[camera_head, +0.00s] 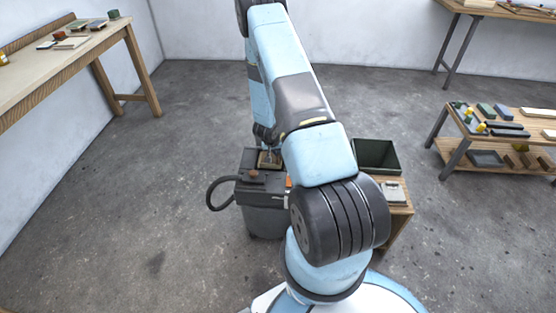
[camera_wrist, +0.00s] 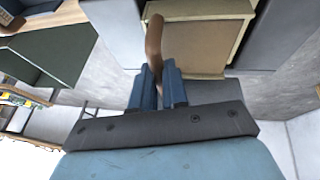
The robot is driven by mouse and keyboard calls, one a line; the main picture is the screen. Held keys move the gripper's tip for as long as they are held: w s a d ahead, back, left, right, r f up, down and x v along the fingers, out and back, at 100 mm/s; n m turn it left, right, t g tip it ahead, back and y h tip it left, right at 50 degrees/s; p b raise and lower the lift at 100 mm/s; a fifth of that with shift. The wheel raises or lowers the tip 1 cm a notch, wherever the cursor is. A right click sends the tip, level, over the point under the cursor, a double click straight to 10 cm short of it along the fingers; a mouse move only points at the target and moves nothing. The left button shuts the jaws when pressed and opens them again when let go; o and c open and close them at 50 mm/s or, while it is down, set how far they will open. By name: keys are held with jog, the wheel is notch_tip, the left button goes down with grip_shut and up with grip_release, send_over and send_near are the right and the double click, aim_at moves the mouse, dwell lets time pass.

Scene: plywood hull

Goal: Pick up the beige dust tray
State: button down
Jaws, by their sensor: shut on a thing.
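The beige dust tray (camera_wrist: 228,50) shows in the wrist view as a shallow beige-rimmed box with a brown inner face, just beyond my fingertips. My gripper (camera_wrist: 161,72) is shut on a curved brown handle (camera_wrist: 154,40) at the tray's near left corner. The handle seems to belong to the tray, but the join is not clear. In the head view the tray (camera_head: 270,159) sits in the top of a dark grey bin-like unit, partly hidden by my arm. I cannot tell whether it is lifted clear.
The grey unit (camera_head: 263,217) has a black hose (camera_head: 212,193) curving out on its left. A dark green open box (camera_head: 377,155) stands on a low wooden table to the right. A workbench (camera_head: 75,60) is at left, a loaded shelf cart (camera_head: 490,140) at right.

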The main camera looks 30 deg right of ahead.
notch_tip(320, 180, up, 3)
jog(key=shift+s+a+r, duration=0.15)
jog(key=shift+s+a, duration=0.2)
jog(key=shift+s, duration=0.2)
jog(key=s+a, duration=1)
jog(key=s, duration=0.5)
jog(key=shift+a, duration=0.15)
jog(key=shift+s, duration=0.15)
